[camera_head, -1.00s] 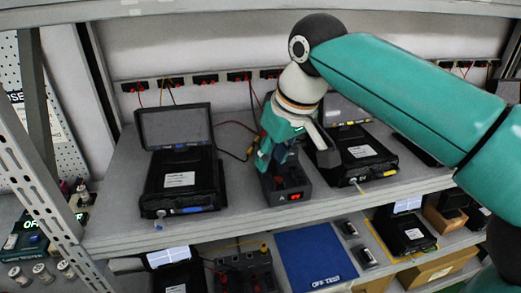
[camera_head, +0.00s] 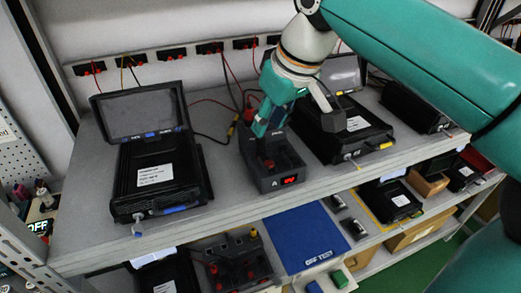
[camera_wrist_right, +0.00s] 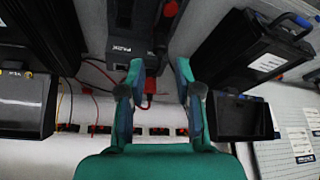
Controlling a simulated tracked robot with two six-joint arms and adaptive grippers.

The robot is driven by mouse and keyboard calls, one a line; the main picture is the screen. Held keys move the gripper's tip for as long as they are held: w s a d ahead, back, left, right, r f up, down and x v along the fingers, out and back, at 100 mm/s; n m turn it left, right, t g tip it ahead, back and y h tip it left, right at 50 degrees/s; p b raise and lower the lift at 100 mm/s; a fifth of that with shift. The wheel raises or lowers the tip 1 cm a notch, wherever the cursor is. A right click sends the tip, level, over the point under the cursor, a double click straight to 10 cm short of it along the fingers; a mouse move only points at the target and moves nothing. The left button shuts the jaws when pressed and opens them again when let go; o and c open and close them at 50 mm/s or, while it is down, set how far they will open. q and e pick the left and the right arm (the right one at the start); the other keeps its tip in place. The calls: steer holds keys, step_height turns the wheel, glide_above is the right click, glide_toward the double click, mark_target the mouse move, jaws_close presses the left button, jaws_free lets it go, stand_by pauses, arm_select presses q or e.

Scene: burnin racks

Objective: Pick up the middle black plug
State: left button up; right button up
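A row of black plugs or sockets with red parts runs along the back wall; one near the middle (camera_head: 210,47) shows in the head view. The row also appears low in the right wrist view, with one plug (camera_wrist_right: 158,131) beyond the fingers. I cannot tell which is the middle black plug. My left gripper is not in view.
Black cases with raised lids stand left (camera_head: 160,180) and right (camera_head: 345,137) of the box on the grey shelf (camera_head: 90,235). Red, yellow and black cables hang behind it. A lower shelf holds a blue mat (camera_head: 305,240). Some bare shelf lies between the left case and the box.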

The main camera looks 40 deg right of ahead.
mark_target(261, 140)
steer(key=shift+x, duration=3.5)
jaws_close()
